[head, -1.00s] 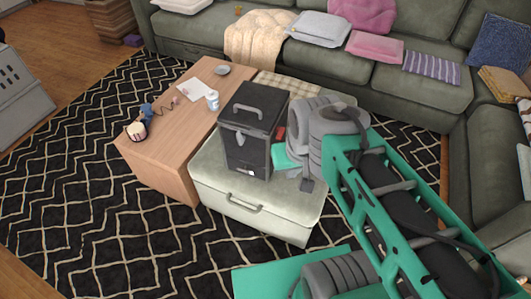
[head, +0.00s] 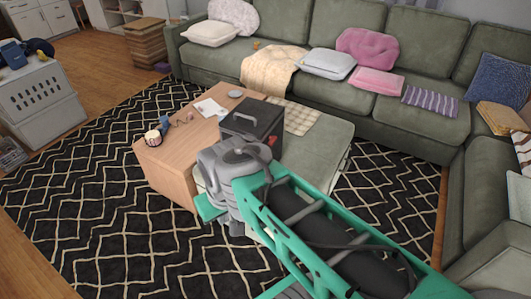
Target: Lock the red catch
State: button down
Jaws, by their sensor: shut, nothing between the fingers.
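A dark grey box (head: 256,116) with a handle on its lid stands on the table and seat block. A small red part, likely the red catch (head: 272,141), shows at the box's right side, beside my arm. My gripper (head: 207,208), teal at the arm's end, is shut and empty, in front of and below the box, apart from the red part. Its fingertips are hard to make out.
The wooden table (head: 180,150) holds a paper (head: 210,107), a mug (head: 153,138) and small items. The green sofa (head: 385,90) runs behind and to the right. The patterned rug (head: 110,200) is open floor at left.

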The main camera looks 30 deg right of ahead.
aim_at(272, 138)
jog(key=u, duration=0.5)
jog(key=i, duration=0.85)
jog(key=u, duration=0.05)
